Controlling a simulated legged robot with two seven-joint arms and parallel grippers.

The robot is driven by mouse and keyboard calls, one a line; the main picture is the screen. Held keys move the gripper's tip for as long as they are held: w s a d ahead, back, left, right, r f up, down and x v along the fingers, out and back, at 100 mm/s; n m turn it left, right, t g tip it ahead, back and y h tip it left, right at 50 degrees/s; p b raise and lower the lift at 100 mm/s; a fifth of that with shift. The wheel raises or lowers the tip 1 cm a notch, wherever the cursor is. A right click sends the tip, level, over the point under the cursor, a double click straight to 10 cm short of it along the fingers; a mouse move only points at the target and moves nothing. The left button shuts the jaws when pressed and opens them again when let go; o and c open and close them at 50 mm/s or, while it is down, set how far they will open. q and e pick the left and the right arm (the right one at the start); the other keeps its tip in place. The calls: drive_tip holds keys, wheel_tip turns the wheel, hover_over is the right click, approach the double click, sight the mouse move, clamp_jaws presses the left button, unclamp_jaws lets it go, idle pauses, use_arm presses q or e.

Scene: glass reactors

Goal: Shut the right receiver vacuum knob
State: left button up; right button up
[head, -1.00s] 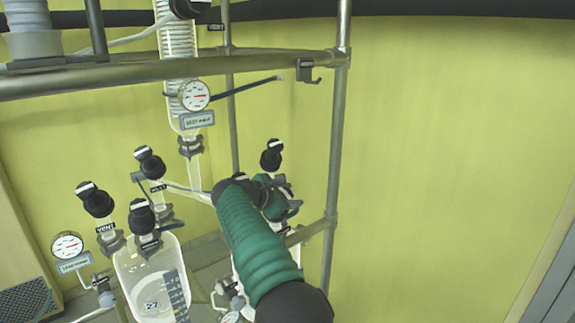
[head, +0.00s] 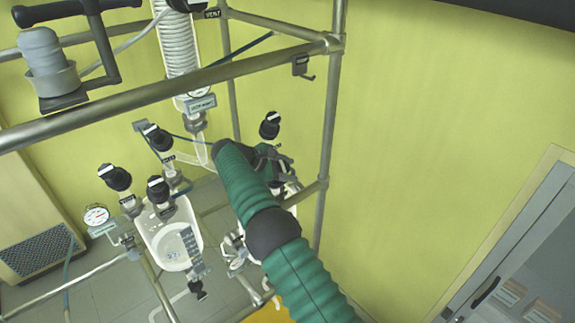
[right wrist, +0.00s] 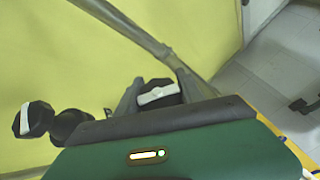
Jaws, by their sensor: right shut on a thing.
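My right gripper (head: 283,163) is at the top of the right receiver (head: 290,188), which is mostly hidden behind my green arm. In the right wrist view, my right gripper (right wrist: 158,88) has one finger on each side of a black knob with a white bar (right wrist: 160,94) and is shut on it. The bar lies nearly level, slightly tilted. This fits the right receiver vacuum knob, but its label does not show, and in the head view my arm hides it. Another black knob with a white bar (head: 270,125) stands just above the gripper. My left gripper is not in view.
The left receiver (head: 172,240) stands left of my arm, with several black knobs (head: 115,177) above it and a round gauge (head: 97,215) beside it. Metal frame rails (head: 328,130) run around the glassware.

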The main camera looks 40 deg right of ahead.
drive_tip(key=shift+f, duration=0.25)
drive_tip(key=o, duration=1.4)
drive_tip(key=shift+w, duration=0.15)
drive_tip(key=shift+d, duration=0.1)
